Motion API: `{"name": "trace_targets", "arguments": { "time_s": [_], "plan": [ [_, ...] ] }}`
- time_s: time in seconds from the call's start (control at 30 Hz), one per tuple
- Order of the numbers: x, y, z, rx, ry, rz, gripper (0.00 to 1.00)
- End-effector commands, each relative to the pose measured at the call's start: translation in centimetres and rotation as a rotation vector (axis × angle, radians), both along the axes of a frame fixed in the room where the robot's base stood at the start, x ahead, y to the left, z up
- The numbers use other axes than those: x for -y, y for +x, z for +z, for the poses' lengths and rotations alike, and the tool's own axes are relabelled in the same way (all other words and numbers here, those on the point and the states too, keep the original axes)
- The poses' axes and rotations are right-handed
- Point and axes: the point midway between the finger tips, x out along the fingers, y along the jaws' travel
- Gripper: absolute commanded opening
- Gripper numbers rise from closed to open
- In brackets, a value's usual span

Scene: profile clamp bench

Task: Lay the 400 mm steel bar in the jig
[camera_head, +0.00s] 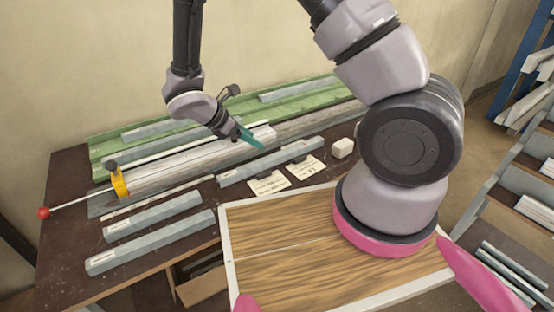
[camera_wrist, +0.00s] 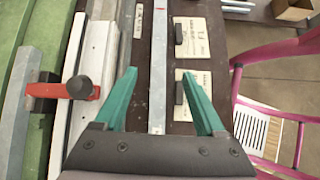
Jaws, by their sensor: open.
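Several grey steel bars lie on the bench; I cannot read their labels, so I cannot tell which is 400 mm. One bar (camera_head: 245,172) lies behind two cards; it appears to be the bar (camera_wrist: 157,60) with a red mark in the wrist view. Two more bars (camera_head: 150,217) (camera_head: 150,244) lie front left. The jig (camera_head: 170,172) is a long pale profile channel with a yellow clamp (camera_head: 119,183) and red-knobbed lever at its left end. My gripper (camera_head: 250,140) is open and empty above the bench; in the wrist view its teal fingers (camera_wrist: 160,76) straddle the bar's line, apparently above it.
Two printed cards (camera_head: 269,184) (camera_head: 306,168) lie in front of the bar. A small white block (camera_head: 342,148) sits to their right. Green profiles (camera_head: 120,150) run along the back. A red lever with a black knob (camera_wrist: 80,88) stands left of my fingers. A wooden board (camera_head: 290,235) is in front.

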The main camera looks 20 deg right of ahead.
Motion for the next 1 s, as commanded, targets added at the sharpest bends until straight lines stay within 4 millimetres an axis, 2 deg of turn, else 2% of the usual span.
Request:
{"name": "trace_targets", "arguments": {
  "time_s": [0.13,0.4,0.57,0.8,1.0],
  "plan": [
    [0.0,0.0,-1.5,-0.021,-0.026,0.046,0.72],
    [2.8,0.9,-4.4,-0.022,-0.025,0.045,0.72],
    [3.5,1.2,-5.2,-0.020,-0.022,0.045,0.72],
    [5.6,1.9,-7.8,-0.021,-0.025,0.042,0.72],
    [6.6,2.3,-8.9,-0.018,-0.022,0.043,0.72]
  ]
}}
